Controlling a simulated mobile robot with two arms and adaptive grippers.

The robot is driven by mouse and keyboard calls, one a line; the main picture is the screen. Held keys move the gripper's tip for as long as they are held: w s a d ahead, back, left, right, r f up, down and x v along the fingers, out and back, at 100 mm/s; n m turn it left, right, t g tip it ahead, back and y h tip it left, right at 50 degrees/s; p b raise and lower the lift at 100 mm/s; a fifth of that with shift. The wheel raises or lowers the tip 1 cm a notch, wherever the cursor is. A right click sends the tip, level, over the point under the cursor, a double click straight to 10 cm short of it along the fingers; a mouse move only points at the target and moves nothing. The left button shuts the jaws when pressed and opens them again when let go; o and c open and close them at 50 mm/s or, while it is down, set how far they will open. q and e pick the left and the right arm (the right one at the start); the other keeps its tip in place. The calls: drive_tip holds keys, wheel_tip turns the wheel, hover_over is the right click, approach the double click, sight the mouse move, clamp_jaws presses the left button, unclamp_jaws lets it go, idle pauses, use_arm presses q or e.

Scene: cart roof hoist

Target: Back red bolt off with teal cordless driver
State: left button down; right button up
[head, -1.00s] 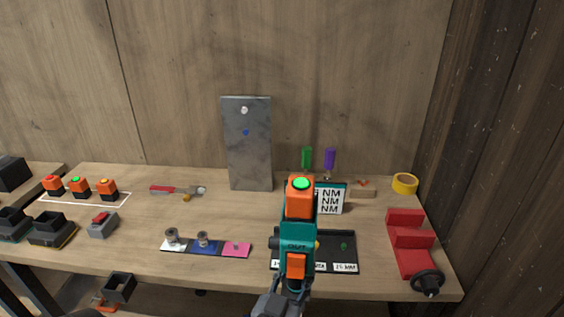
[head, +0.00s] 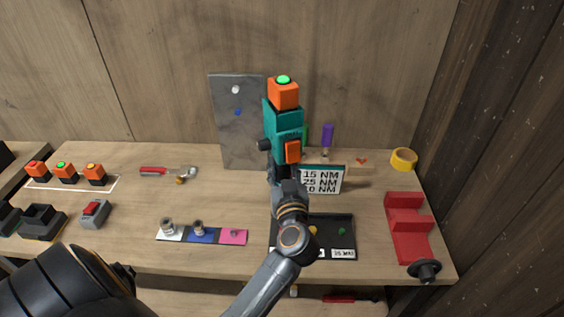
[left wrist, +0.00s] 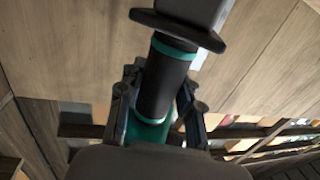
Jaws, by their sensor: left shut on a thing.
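The teal driver (head: 283,118) is upright in the head view, with an orange block and green light on top and a black nose at its left side. My left gripper (head: 286,178) is shut on its lower part. In the left wrist view, the fingers sit on either side of its black handle (left wrist: 165,85). The grey upright plate (head: 228,145) stands behind, apart from or touching the driver I cannot tell. It shows a pale bolt (head: 235,89) and a blue one (head: 238,112). No red bolt shows; the driver covers the plate's right edge. My right gripper is out of view.
A sign (head: 321,180) and a black tray (head: 343,224) are near the arm. A red stepped block (head: 408,222) and yellow tape (head: 403,159) are at the right. Sockets stand on a coloured strip (head: 233,237). Orange-topped blocks (head: 65,172) are at the left.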

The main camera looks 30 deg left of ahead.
use_arm(q)
drive_tip(key=shift+d+r, duration=0.1)
drive_tip(key=shift+r, duration=0.15)
drive_tip(key=shift+r+p, duration=0.1)
drive_tip(key=shift+p, duration=0.75)
wheel_tip(320, 180, down, 3)
drive_tip(key=shift+r+b, duration=0.2)
drive_tip(key=shift+b, duration=0.2)
drive_tip(key=shift+f+b, duration=0.3)
drive_tip(key=shift+f, duration=0.85)
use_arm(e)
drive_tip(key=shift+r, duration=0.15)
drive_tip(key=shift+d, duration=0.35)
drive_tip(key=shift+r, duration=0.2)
use_arm(q)
drive_tip(key=shift+p, duration=0.45)
drive_tip(key=shift+f, duration=0.15)
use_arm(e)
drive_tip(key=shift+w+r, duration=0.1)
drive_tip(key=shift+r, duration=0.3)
